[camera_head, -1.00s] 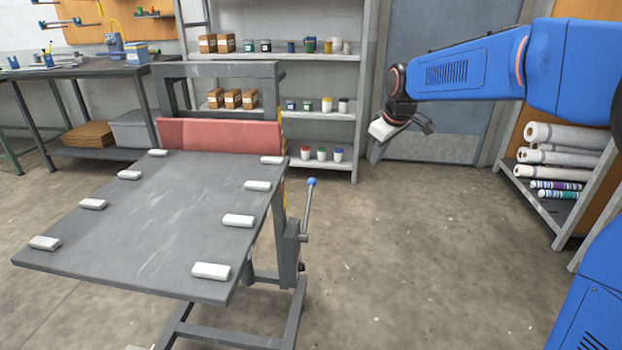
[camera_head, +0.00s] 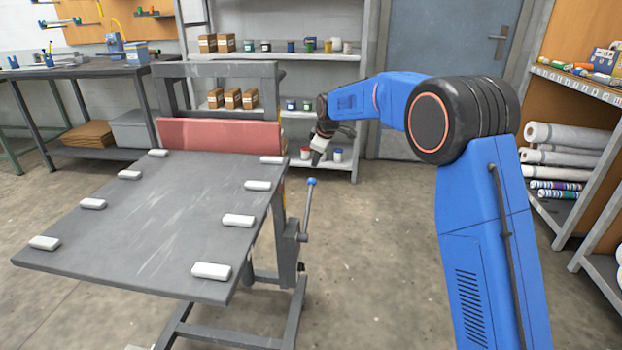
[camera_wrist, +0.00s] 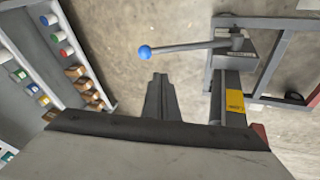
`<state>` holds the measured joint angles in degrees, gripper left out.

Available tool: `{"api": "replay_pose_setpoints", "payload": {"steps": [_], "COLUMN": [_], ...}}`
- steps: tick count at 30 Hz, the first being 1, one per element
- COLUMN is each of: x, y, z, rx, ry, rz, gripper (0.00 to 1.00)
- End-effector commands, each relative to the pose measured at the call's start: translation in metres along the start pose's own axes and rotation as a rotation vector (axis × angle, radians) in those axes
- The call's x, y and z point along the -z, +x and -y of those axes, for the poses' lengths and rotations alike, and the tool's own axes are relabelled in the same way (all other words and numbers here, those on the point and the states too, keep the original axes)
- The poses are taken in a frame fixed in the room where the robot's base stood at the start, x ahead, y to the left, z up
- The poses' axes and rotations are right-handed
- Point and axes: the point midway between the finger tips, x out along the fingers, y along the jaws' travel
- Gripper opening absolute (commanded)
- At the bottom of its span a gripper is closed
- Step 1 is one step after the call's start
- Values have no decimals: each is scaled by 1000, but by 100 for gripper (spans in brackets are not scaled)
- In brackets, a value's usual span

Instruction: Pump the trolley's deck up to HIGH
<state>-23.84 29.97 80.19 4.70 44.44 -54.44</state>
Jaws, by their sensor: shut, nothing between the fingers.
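The trolley's grey deck (camera_head: 160,220) carries several white pads along its two sides, with a red panel (camera_head: 222,135) at its far end. The pump lever (camera_head: 308,207), a grey rod with a blue ball on top, stands nearly upright at the deck's right side. The lever (camera_wrist: 190,47) also shows in the wrist view, its blue ball (camera_wrist: 145,52) toward the left. My gripper (camera_head: 317,160) is above and behind the lever, pointing down, apart from it. In the wrist view, the shut fingers (camera_wrist: 159,80) are empty, below the blue ball in the picture.
Shelves (camera_head: 270,57) with boxes and jars stand behind the trolley. A workbench (camera_head: 80,70) is at the left and a rack with white rolls (camera_head: 565,138) at the right. The floor (camera_head: 385,250) right of the lever is clear.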

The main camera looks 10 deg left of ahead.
Motion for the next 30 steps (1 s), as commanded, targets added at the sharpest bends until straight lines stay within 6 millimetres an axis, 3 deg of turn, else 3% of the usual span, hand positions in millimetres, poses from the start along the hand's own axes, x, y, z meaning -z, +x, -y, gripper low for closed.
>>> {"api": "replay_pose_setpoints", "payload": {"steps": [4,20,30], "x": [9,10,10], "y": [13,22,73], "z": [-1,0,0], "rx": [2,4,4], "ry": [-22,-26,-26], "rz": [-3,-3,-3], "gripper": [0,0,0]}}
